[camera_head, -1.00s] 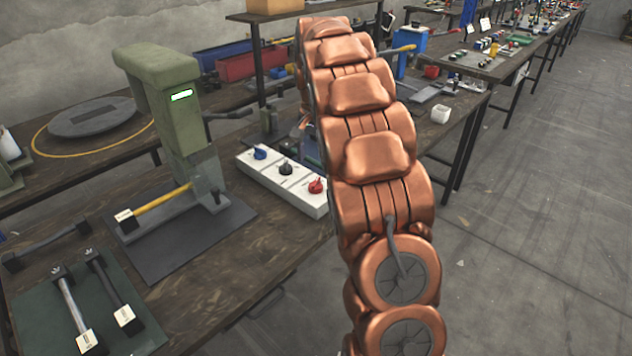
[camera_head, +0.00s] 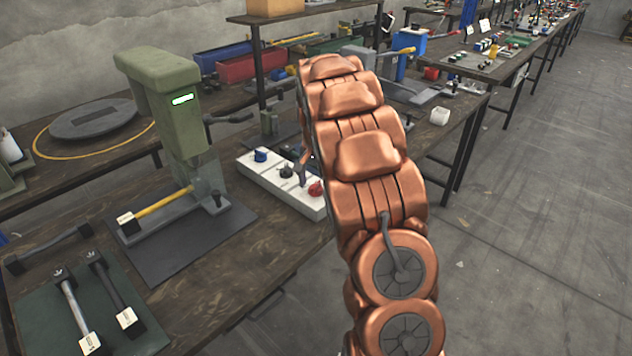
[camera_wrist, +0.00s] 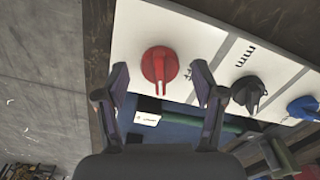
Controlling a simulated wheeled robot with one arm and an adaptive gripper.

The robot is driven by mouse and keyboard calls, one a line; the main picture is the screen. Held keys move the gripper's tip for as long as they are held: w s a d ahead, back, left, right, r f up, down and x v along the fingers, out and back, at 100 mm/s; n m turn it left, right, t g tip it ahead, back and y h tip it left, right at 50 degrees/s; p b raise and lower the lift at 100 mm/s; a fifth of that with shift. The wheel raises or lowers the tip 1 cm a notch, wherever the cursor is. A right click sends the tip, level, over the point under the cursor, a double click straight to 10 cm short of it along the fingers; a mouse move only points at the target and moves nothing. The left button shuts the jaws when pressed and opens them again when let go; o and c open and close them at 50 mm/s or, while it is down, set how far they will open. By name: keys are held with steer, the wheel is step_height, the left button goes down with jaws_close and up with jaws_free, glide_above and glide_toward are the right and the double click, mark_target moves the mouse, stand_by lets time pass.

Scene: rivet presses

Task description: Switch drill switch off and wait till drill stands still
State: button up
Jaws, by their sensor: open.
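A white switch panel (camera_head: 252,172) lies on the wooden bench in the head view, with a blue knob (camera_head: 261,155), a black knob (camera_head: 286,171) and a red knob (camera_head: 316,188). Which one is the drill switch cannot be told. In the wrist view, my open gripper (camera_wrist: 160,78) has one finger on each side of the red knob (camera_wrist: 159,65), with gaps on both sides. The black knob (camera_wrist: 248,92) and blue knob (camera_wrist: 303,107) are to its right. My arm hides most of the gripper in the head view. No drill can be clearly made out.
A green press (camera_head: 178,110) with a yellow-handled lever stands left of the panel. Tools lie on a dark green mat (camera_head: 40,320) at the front left. A shelf post (camera_head: 258,70) rises behind the panel. Open floor (camera_head: 520,220) is at the right.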

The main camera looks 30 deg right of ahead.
steer(key=c, duration=1.1)
steer(key=shift+c, duration=0.2)
steer(key=shift+n, duration=0.3)
steer(key=shift+n+b, duration=0.85)
steer(key=shift+n, duration=0.35)
steer(key=n+b, duration=0.1)
steer(key=n, duration=0.2)
steer(key=shift+n, duration=0.3)
steer(key=n+b, duration=0.1)
steer(key=n, duration=0.3)
steer(key=shift+n, duration=1.6)
